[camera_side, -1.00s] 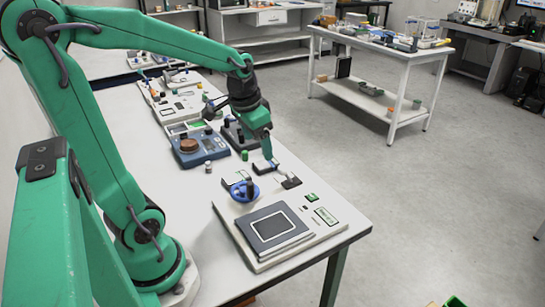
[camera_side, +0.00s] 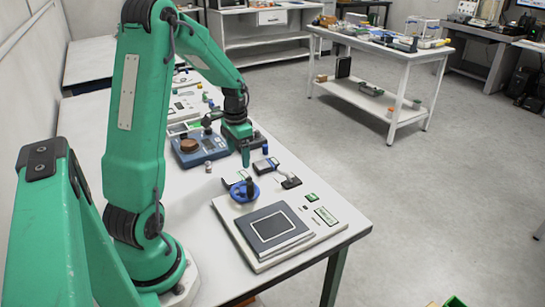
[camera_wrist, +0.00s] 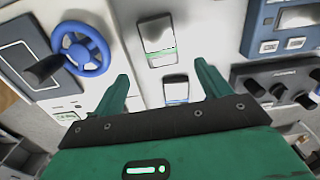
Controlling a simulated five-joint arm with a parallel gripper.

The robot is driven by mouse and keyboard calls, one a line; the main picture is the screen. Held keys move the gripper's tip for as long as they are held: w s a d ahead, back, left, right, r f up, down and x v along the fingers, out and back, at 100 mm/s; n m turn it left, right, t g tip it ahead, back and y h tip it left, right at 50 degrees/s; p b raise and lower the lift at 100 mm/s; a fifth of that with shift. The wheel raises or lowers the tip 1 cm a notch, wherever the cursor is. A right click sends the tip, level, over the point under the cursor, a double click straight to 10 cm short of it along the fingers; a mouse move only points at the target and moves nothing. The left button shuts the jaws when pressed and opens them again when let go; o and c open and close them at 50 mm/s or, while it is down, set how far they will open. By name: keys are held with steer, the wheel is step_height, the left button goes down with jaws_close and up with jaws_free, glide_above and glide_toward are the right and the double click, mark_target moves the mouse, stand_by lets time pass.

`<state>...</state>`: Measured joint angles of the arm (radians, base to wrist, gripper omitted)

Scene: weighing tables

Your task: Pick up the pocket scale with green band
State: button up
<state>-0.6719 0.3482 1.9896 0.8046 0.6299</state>
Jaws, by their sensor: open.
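In the side view this scale (camera_side: 233,179) is partly visible just left of and below my gripper (camera_side: 255,152). A similar scale with a blue band (camera_wrist: 176,90) lies between my fingers in the wrist view and also shows in the side view (camera_side: 262,166). My gripper (camera_wrist: 162,74) is open, fingers apart, empty, above the table and pointing down.
A blue handwheel (camera_wrist: 82,48) stands left of the green-band scale. A blue bench balance (camera_side: 202,149) stands to the left in the side view. A dark knob panel (camera_wrist: 285,86) lies right in the wrist view. A flat square-plate scale (camera_side: 272,228) sits near the table's front.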

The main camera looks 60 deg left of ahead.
mark_target(240, 175)
steer(key=shift+w+a+f, duration=0.1)
steer(key=shift+f, duration=3.8)
steer(key=c, duration=1.2)
steer(key=shift+r, duration=0.1)
steer(key=shift+r, duration=4.95)
